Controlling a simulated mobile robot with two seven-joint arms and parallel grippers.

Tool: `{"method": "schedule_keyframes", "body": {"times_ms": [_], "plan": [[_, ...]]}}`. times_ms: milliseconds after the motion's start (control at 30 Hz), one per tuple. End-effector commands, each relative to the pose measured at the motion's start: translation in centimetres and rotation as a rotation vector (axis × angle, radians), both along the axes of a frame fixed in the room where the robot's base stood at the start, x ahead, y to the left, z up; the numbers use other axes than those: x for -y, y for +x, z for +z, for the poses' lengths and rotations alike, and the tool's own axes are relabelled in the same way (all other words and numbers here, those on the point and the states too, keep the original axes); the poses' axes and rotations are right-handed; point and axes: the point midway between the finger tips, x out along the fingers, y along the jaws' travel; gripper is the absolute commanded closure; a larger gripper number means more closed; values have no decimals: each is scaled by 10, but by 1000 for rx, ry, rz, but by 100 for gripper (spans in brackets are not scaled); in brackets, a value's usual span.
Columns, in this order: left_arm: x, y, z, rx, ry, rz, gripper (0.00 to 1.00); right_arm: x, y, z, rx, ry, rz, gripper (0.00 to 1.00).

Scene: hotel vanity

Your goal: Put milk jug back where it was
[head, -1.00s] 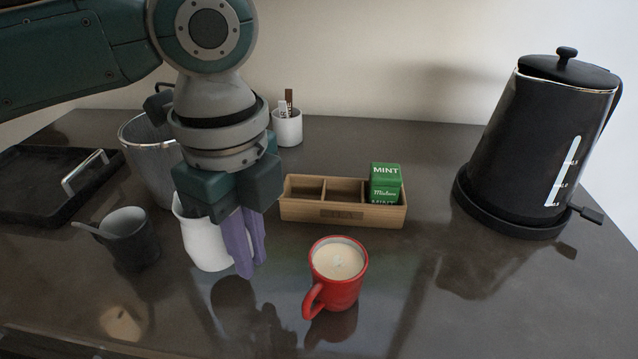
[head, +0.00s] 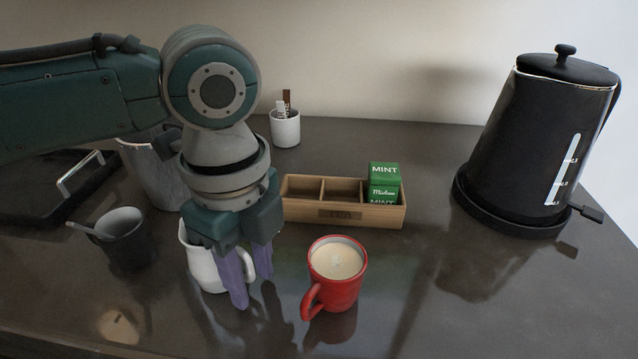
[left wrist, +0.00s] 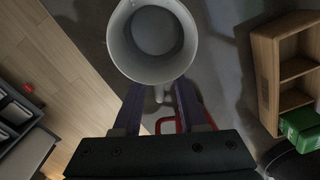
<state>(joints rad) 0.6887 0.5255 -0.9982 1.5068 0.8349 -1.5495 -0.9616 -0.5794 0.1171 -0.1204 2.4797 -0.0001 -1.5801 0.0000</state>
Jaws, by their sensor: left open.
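The white milk jug (head: 203,268) appears to stand upright on the dark counter, partly hidden behind my left gripper (head: 252,287) in the head view. In the left wrist view I look into the round mouth of the jug (left wrist: 153,38), which seems empty. Its handle (left wrist: 159,95) points between the fingers of my left gripper (left wrist: 160,103). The two purple fingers are apart, one on each side of the handle, and not clamped on it. My right gripper is not in view.
A red mug (head: 336,277) of pale drink stands close right of the gripper. A dark cup (head: 128,243) with a spoon is left of the jug. A wooden box (head: 355,214) with green tea packets lies behind, and a black kettle (head: 535,140) stands far right.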

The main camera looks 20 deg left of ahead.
Motion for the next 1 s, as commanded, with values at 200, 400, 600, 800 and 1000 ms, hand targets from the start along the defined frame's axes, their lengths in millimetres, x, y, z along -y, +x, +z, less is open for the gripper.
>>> {"method": "schedule_keyframes", "body": {"times_ms": [200,400,600,800,1000], "plan": [[0,0,3,1,0,0,59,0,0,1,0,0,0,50],[0,1,35,5,-2,0,59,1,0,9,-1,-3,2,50],[0,2,81,5,-2,0,59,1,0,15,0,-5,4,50],[1,1,113,3,-1,0,59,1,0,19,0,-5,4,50],[11,-7,114,6,-26,24,59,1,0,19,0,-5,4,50]]}}
